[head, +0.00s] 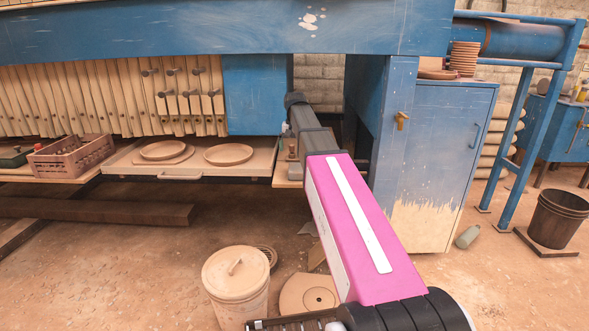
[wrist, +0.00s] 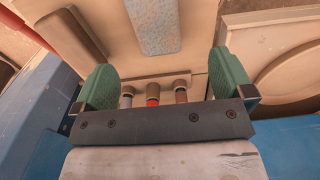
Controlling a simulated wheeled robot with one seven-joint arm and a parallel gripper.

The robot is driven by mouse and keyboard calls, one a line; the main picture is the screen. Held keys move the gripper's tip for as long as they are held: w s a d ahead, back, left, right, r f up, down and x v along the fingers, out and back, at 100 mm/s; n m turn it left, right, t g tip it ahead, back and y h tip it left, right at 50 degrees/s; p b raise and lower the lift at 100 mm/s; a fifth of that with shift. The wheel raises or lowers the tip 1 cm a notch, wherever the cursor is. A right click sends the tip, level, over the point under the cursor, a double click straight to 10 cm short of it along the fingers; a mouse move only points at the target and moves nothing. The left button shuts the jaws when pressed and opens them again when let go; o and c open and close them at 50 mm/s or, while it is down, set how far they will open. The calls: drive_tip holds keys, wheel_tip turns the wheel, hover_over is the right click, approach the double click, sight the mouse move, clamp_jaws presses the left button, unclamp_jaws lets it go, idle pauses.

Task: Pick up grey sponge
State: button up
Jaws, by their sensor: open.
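The grey sponge (wrist: 153,25) looks like a pale blue-grey speckled block. It lies on a light tan surface at the top middle of the wrist view. My gripper (wrist: 163,72) is open, with its two green fingers spread wide and nothing held between them. The sponge is beyond the fingertips in the picture, roughly in line with the gap, and apart from both fingers. In the head view my arm reaches to the shelf under the blue press. I cannot make out the sponge there.
Small cylinders with red and brown parts (wrist: 153,95) stand by a wooden strip between my fingers and the sponge. A brown block (wrist: 72,35) lies at left. A tray with round plates (head: 228,154) and a crate (head: 71,158) are left of my arm; a blue cabinet (head: 437,150) is right.

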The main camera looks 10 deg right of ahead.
sight(296, 167)
drive_tip(key=shift+w, duration=0.2)
wheel_tip(296, 167, down, 5)
drive_tip(key=shift+f, duration=0.2)
drive_tip(key=shift+s+d+f, duration=0.1)
drive_tip(key=shift+d+f, duration=0.05)
drive_tip(key=shift+f, duration=1.15)
drive_tip(key=shift+s+d+f, duration=0.1)
drive_tip(key=shift+f, duration=1.15)
drive_tip(key=c, duration=1)
